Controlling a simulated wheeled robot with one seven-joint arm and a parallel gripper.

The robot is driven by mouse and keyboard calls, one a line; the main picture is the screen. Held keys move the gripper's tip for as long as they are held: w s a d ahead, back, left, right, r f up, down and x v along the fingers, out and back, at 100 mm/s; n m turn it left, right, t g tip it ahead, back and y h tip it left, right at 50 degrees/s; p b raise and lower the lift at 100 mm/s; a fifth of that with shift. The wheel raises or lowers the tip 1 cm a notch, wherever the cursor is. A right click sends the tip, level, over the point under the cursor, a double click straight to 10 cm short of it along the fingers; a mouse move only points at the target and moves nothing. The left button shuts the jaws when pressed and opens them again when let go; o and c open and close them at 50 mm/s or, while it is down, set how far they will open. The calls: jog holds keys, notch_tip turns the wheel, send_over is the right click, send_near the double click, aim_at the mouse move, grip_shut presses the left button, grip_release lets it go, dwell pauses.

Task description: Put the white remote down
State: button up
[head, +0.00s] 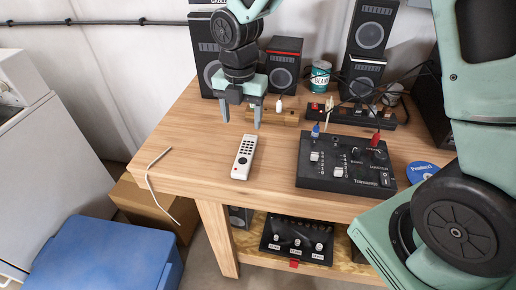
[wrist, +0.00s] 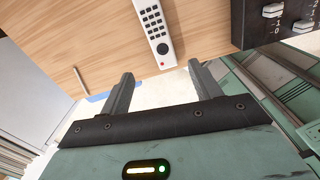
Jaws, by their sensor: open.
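The white remote (head: 244,157) lies flat on the wooden table (head: 200,150), buttons up, near the front edge. It also shows in the wrist view (wrist: 157,30), beyond my fingertips. My gripper (head: 240,112) is open and empty. In the head view it hangs above the table, behind the remote and apart from it. In the wrist view both fingers (wrist: 163,88) are spread with nothing between them.
A black mixer box (head: 347,165) with cables stands right of the remote. Black speakers (head: 283,65), a can (head: 320,76) and a wooden block (head: 273,115) are at the back. A white cable (head: 152,180) hangs over the left edge. The table left of the remote is clear.

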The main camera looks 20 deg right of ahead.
jog(key=s+a+r+m, duration=0.2)
jog(key=s+r+m, duration=0.1)
jog(key=s+m, duration=0.6)
jog(key=s+a+r+m, duration=0.3)
jog(key=s+m, duration=0.7)
jog(key=s, duration=0.6)
jog(key=shift+m+y, duration=0.3)
